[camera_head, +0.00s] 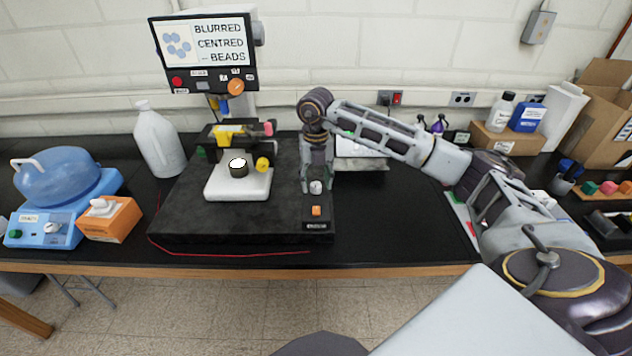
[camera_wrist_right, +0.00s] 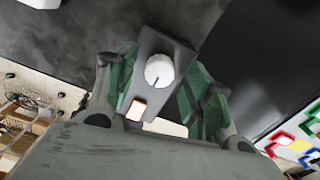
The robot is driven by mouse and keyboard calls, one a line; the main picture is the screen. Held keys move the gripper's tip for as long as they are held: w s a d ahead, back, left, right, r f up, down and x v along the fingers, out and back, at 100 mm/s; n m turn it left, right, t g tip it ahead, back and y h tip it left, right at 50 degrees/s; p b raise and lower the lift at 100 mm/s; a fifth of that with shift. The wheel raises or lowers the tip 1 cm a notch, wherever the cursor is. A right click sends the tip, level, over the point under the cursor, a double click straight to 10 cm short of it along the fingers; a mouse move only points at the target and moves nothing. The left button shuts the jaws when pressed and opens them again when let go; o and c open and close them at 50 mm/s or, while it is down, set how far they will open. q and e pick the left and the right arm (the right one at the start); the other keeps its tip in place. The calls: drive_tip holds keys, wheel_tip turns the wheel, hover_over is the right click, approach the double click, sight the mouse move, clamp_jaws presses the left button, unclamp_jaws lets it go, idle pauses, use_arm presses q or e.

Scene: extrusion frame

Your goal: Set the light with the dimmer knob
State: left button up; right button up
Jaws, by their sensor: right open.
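The dimmer knob (camera_head: 316,187) is a small pale round knob on a grey panel (camera_head: 318,225) at the right of the black microscope base (camera_head: 190,215). An orange-lit button (camera_head: 316,211) sits in front of it. My right gripper (camera_head: 318,188) is open and points down over the knob, with one finger on each side. The screen (camera_head: 205,50) reads "BLURRED CENTRED BEADS". My left gripper is not in view.
A white stage block (camera_head: 225,188) with a lit lens stands left of the knob. A white jug (camera_head: 157,140), an orange box (camera_head: 110,218) and a blue device (camera_head: 50,232) stand further left. Bottles and cardboard boxes (camera_head: 605,90) fill the right back. Black bench (camera_head: 400,225) lies clear right of the base.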

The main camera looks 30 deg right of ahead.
sight(316, 184)
wheel_tip(316, 184, up, 11)
idle(0.6)
